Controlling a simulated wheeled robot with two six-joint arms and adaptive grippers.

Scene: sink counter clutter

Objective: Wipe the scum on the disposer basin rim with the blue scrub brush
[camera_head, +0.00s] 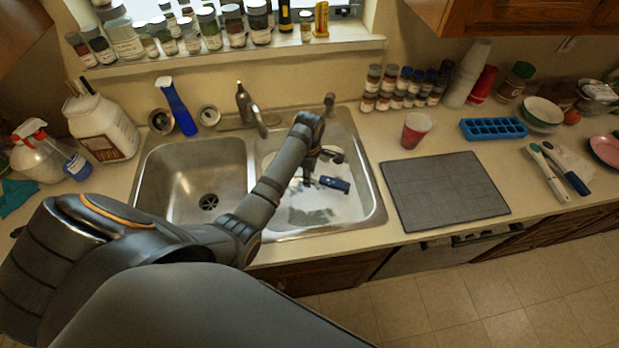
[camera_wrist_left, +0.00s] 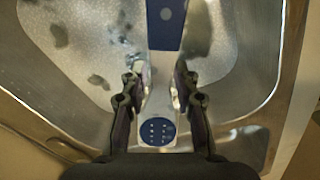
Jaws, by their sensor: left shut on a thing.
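My left gripper (camera_head: 311,178) reaches down into the right basin (camera_head: 350,212) of the steel double sink. In the left wrist view the two dark fingers (camera_wrist_left: 159,92) are closed on the blue scrub brush (camera_wrist_left: 165,28), on its pale middle part. The brush has a blue section at the top and a dotted blue oval near the palm. Its blue part also shows in the head view (camera_head: 335,184). Dark scum-like patches (camera_wrist_left: 58,34) lie on the basin surface, and a grey patch (camera_wrist_left: 248,145) lies near the basin corner. My right gripper is not in view.
The left basin (camera_head: 190,180) is empty with a dark drain. A faucet (camera_head: 250,108) stands behind the sink. A grey mat (camera_head: 443,190) lies to the right, with a red cup (camera_head: 415,130) behind it.

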